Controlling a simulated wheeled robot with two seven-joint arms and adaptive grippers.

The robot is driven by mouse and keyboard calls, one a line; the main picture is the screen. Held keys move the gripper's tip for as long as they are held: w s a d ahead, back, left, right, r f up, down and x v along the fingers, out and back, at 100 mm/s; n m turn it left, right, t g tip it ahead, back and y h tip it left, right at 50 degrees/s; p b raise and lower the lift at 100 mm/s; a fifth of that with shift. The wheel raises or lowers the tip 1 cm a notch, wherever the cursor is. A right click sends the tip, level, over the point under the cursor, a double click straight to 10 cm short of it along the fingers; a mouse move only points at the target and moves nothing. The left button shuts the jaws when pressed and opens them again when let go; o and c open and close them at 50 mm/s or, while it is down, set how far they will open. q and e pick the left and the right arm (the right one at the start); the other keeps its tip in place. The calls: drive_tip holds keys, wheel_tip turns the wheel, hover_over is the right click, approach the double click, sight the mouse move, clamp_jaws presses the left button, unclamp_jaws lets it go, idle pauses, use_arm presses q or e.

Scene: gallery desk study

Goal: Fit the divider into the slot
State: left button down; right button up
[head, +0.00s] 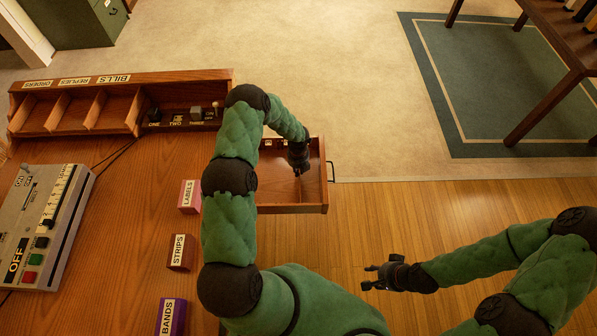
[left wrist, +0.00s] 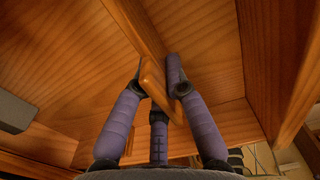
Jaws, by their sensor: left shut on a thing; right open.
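The open wooden drawer (head: 313,206) juts out at the right side of the desk. My left gripper (head: 299,172) reaches down into it. In the left wrist view my left gripper (left wrist: 158,75) is shut on the divider (left wrist: 153,84), a thin wooden board between its two fingers. The divider lies close to a wooden strip that runs across the drawer; I cannot tell whether it sits in the slot. In the head view the gripper mostly hides the divider. My right gripper (head: 372,277) is open and empty over the floor, right of the desk.
On the desk are a pigeonhole rack (head: 60,105), a grey control box (head: 40,225), and boxes marked LABELS (head: 189,196), STRIPS (head: 181,252) and BANDS (head: 171,317). A dark table (head: 560,50) stands on a rug at the far right. The floor right of the drawer is clear.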

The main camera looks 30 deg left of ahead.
use_arm(q)
wheel_tip(320, 180, up, 9)
drive_tip(key=p, duration=0.3)
drive_tip(key=s+a+r+b, duration=0.2)
drive_tip(key=s+a, duration=0.2)
drive_tip(key=a, duration=0.3)
drive_tip(key=s+a+r+b, duration=0.1)
drive_tip(key=s+a+b, duration=0.1)
drive_tip(key=s+a, duration=0.2)
drive_tip(key=a, duration=0.2)
drive_tip(key=shift+s+a+r, duration=0.2)
drive_tip(key=shift+a+r, duration=0.15)
drive_tip(key=shift+f+b, duration=1.45)
drive_tip(key=shift+f, duration=1.45)
drive_tip(key=shift+p, duration=0.65)
drive_tip(key=shift+f+b, duration=1.45)
drive_tip(key=shift+f, duration=1.05)
